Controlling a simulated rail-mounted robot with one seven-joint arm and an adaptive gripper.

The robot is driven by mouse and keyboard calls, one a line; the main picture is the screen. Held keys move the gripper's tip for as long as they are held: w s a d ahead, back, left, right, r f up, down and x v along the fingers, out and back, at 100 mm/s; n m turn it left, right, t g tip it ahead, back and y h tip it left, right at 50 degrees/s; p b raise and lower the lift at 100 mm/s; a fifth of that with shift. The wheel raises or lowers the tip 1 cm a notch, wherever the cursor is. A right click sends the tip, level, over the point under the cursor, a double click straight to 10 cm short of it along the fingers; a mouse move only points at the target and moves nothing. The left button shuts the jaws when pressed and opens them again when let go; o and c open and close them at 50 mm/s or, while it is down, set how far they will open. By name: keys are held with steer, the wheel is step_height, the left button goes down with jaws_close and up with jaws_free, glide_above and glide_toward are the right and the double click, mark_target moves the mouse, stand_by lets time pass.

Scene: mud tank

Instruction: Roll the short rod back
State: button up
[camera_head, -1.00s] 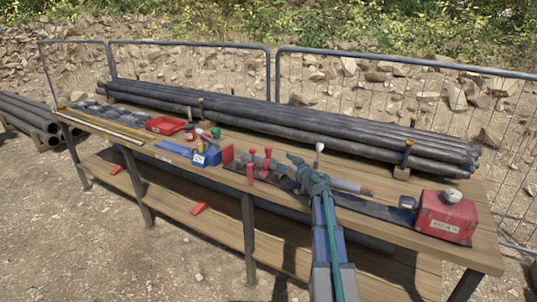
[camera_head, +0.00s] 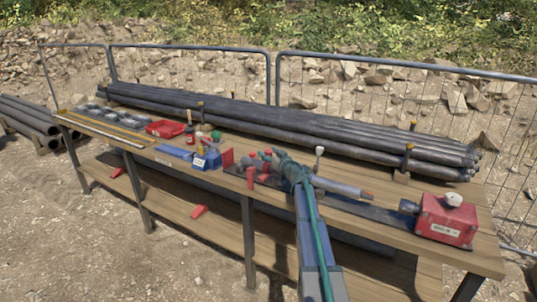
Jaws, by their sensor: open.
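The short rod (camera_head: 342,188) is a grey bar with an orange-brown tip at its right end. It lies along the bench top, between red supports (camera_head: 250,177) at the left and a red box-shaped unit (camera_head: 446,219) at the right. My gripper (camera_head: 281,163) is over the left-middle part of the rod, at the end of my blue and teal arm. It is open, but the fingers are small and I cannot tell whether they touch the rod. My gripper and wrist hide part of the rod and of the supports behind.
Long dark pipes (camera_head: 290,124) are stacked along the back of the bench (camera_head: 420,248), held by upright pegs. A small lever with a pale knob (camera_head: 319,151) stands behind the rod. A blue box (camera_head: 207,159) and a red tray (camera_head: 165,128) are farther left. A mesh fence stands behind.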

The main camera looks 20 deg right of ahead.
jaws_close()
stand_by(0.3)
